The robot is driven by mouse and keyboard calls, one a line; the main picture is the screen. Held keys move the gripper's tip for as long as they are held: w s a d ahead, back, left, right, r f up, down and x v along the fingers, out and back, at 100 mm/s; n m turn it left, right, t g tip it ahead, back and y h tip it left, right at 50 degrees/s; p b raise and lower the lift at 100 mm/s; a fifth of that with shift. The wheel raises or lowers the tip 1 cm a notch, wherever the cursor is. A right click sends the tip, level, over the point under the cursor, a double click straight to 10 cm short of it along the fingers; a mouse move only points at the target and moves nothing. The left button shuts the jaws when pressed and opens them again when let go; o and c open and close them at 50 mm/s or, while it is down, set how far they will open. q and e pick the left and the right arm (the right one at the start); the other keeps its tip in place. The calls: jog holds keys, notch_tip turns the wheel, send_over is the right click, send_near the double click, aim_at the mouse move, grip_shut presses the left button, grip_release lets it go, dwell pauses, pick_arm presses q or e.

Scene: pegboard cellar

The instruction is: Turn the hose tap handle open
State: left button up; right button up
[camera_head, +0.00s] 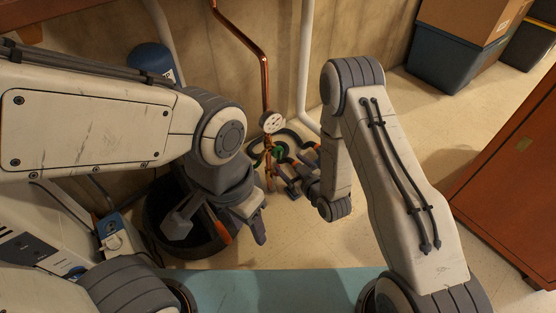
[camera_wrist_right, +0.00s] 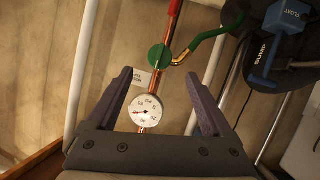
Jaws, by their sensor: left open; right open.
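The round green tap handle (camera_head: 281,153) sits low on the copper pipe (camera_head: 264,70) by the wall, partly hidden by my right gripper in the head view. In the right wrist view the green handle (camera_wrist_right: 159,57) lies ahead, between and slightly beyond the open fingertips. A green hose (camera_wrist_right: 214,36) runs from the brass outlet beside it. My right gripper (camera_head: 293,173) is open and empty, facing the pipe; its fingers straddle the pipe in the right wrist view (camera_wrist_right: 159,76). My left gripper (camera_head: 217,232) is open and empty above a black basin.
A white pressure gauge (camera_wrist_right: 146,111) is on the pipe, with a small tag beside it. White pipes (camera_head: 304,65) flank the copper one. A wooden cabinet (camera_head: 515,185) stands right; floor between is clear.

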aim_at(280, 155)
jog(key=b+x, duration=0.4)
jog(key=x, duration=0.4)
jog(key=shift+w+a+f, duration=0.1)
jog(key=shift+w+f, duration=0.1)
jog(key=shift+w+a+f, duration=0.15)
jog(key=shift+w+a, duration=0.15)
jog(key=shift+w, duration=0.35)
